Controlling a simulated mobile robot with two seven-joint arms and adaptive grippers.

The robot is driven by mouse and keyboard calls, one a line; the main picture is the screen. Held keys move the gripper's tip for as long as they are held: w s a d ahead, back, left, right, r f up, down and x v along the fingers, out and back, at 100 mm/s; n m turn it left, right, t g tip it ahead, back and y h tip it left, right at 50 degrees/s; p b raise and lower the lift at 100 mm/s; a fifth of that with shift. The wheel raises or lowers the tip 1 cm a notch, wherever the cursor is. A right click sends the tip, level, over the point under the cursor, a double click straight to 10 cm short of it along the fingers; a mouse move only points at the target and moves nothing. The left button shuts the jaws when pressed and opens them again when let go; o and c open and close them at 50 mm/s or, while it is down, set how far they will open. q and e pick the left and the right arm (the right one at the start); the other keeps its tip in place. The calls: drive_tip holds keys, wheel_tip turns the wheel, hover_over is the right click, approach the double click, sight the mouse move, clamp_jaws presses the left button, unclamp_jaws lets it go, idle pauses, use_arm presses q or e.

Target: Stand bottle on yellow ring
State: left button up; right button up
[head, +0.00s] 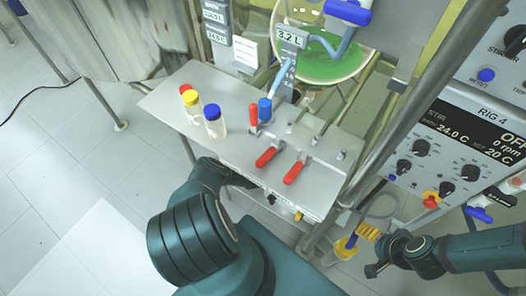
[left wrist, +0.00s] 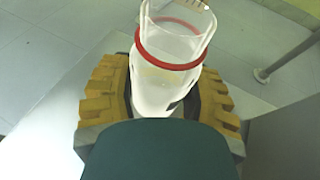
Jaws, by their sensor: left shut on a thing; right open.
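In the left wrist view, my left gripper (left wrist: 160,100) is shut on a clear glass bottle (left wrist: 170,80) with a red band around it. Its yellow ribbed fingers lie on both sides of the bottle, and my own dark green part covers the lower end. In the head view, my left arm hides the held bottle, and the gripper's fingers cannot be made out there. My right gripper (head: 368,250) is open and apparently empty, low at the right beside the bench. I cannot make out a yellow ring on the bench in either view.
On the bench (head: 165,98) stand a yellow-capped bottle (head: 193,112), a blue-capped bottle (head: 215,127) and a red-capped one (head: 186,89) partly hidden. Red-handled valves (head: 266,157) line the right part. A glass reactor with green liquid (head: 330,62) stands behind; a control panel (head: 440,140) is right.

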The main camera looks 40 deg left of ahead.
use_arm(q)
drive_tip(key=shift+f, duration=0.1)
drive_tip(key=o, duration=1.2)
drive_tip(key=shift+f, duration=0.15)
drive_tip(key=shift+s, duration=0.1)
drive_tip(key=shift+r, duration=0.25)
drive_tip(key=p+v, duration=0.4)
drive_tip(key=v, duration=0.6)
drive_tip(key=shift+s+d+r, duration=0.1)
drive_tip(key=shift+s+r, duration=0.05)
drive_tip(key=shift+s, duration=0.05)
drive_tip(key=shift+s+d+r, duration=0.2)
drive_tip(key=shift+s+d, duration=0.1)
drive_tip(key=shift+s, duration=0.3)
